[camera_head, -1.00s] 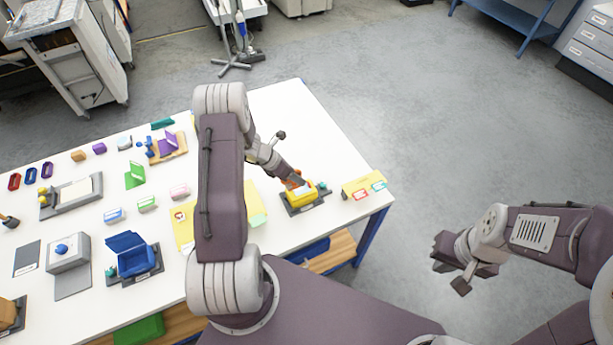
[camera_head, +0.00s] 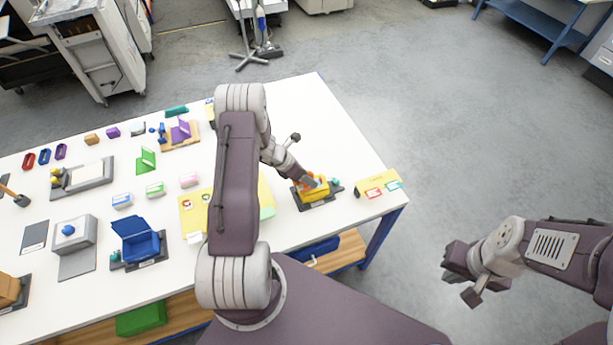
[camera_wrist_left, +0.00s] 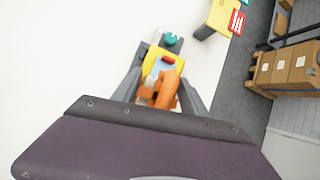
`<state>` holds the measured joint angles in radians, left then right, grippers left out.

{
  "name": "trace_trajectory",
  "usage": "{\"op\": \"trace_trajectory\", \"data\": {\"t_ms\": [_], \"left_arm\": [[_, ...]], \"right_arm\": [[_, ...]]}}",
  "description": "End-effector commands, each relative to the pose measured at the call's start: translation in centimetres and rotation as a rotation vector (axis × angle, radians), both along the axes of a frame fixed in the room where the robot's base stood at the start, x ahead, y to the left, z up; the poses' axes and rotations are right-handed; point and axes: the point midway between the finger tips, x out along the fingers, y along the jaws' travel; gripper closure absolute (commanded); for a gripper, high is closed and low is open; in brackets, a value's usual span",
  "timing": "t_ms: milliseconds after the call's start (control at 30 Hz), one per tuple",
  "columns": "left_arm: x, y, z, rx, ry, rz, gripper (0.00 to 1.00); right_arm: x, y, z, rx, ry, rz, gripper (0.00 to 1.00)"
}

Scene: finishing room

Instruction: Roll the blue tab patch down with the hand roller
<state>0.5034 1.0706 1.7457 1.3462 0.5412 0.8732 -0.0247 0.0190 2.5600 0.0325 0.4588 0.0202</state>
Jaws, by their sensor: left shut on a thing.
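My left gripper (camera_head: 309,182) is shut on the hand roller, whose orange handle (camera_wrist_left: 166,90) shows between the fingers in the left wrist view. The roller is at a yellow box (camera_head: 314,196) on a dark base near the table's right end. A light blue patch (camera_wrist_left: 163,69) shows on the box top, just ahead of the roller, with a red piece beside it. I cannot tell whether the roller touches the patch. My right gripper (camera_head: 459,281) is open and empty, off the table to the right.
A teal knob (camera_wrist_left: 171,40) stands on the base beyond the box. A yellow stand with labels (camera_head: 377,187) is to its right. A yellow sheet (camera_head: 193,214) lies left, partly behind my left arm. A blue box (camera_head: 139,244) is farther left.

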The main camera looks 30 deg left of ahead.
Motion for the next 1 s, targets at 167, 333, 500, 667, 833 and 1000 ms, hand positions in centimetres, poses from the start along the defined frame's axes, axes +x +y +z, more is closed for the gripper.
{"op": "trace_trajectory", "data": {"t_ms": [167, 333, 500, 667, 833, 1000], "left_arm": [[0.0, 0.0, 0.1, -0.001, -0.001, 0.0, 0.81], [0.0, 0.0, 0.0, -0.001, -0.001, 0.0, 0.81], [0.0, 0.0, -0.2, -0.001, -0.001, 0.0, 0.81], [0.0, 0.0, -0.6, -0.001, -0.001, 0.0, 0.81], [0.0, 0.0, -0.9, -0.001, -0.001, 0.0, 0.81], [0.1, 0.0, -1.0, -0.001, -0.001, 0.0, 0.81]], "right_arm": [[0.0, 0.0, 0.0, 0.0, 0.0, 0.0, 1.0], [0.0, 0.0, 0.0, 0.0, 0.0, 0.0, 1.0], [0.0, 0.0, -0.3, 0.0, 0.0, 0.0, 1.0], [0.0, 0.0, -0.6, 0.0, 0.0, 0.0, 1.0], [0.0, 0.0, -0.9, 0.0, 0.0, 0.0, 1.0], [0.0, 0.0, -1.0, 0.0, 0.0, 0.0, 1.0]]}}
